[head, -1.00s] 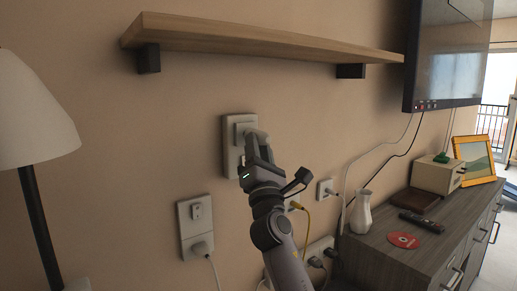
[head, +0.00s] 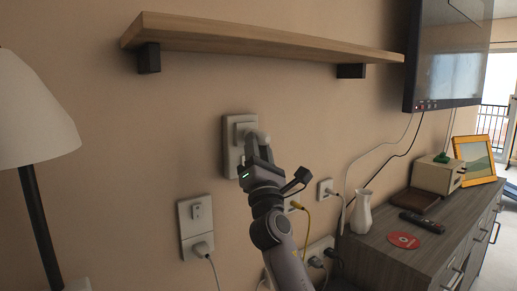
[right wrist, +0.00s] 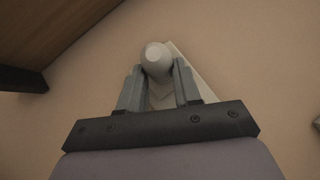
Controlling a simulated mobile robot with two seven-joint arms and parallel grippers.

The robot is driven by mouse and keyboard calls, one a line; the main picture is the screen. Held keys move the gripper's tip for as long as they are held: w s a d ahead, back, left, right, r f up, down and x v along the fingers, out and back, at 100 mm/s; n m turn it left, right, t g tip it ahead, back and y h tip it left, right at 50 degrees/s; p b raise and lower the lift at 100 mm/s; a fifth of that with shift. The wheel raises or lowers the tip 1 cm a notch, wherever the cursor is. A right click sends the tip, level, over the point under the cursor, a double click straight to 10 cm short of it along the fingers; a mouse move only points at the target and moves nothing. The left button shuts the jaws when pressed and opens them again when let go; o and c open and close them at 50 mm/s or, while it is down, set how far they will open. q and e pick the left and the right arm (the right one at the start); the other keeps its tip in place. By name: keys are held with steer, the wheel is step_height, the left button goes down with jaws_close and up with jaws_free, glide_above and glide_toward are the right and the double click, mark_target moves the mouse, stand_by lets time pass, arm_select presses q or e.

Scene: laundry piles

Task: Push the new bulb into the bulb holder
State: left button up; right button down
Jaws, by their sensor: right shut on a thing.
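The bulb holder (head: 231,160) is a pale upright plate on the wall with a raised block near its top. My right gripper (head: 259,141) is in front of the holder and covers its right part. In the right wrist view, my right gripper (right wrist: 158,86) is shut on the white, round-ended bulb (right wrist: 156,58). The bulb stands out past the fingertips, and part of the pale holder (right wrist: 197,82) shows behind it. I cannot tell whether the bulb touches the holder. My left gripper is not in view.
A wooden shelf (head: 250,41) runs above the holder. Other outlets (head: 197,226) with plugs and cords sit lower on the wall. A lamp (head: 35,115) stands at the left. A dresser (head: 385,248) with a white vase (head: 361,212) stands at the right.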

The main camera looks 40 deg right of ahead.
steer(key=shift+w+b, duration=0.3)
steer(key=shift+w, duration=0.25)
steer(key=c, duration=0.7)
jaws_free()
steer(key=shift+s+p, duration=0.45)
steer(key=shift+s, duration=0.1)
steer(key=s+p, duration=0.3)
steer(key=s, duration=0.5)
steer(key=shift+a, duration=0.45)
steer(key=shift+w, duration=0.1)
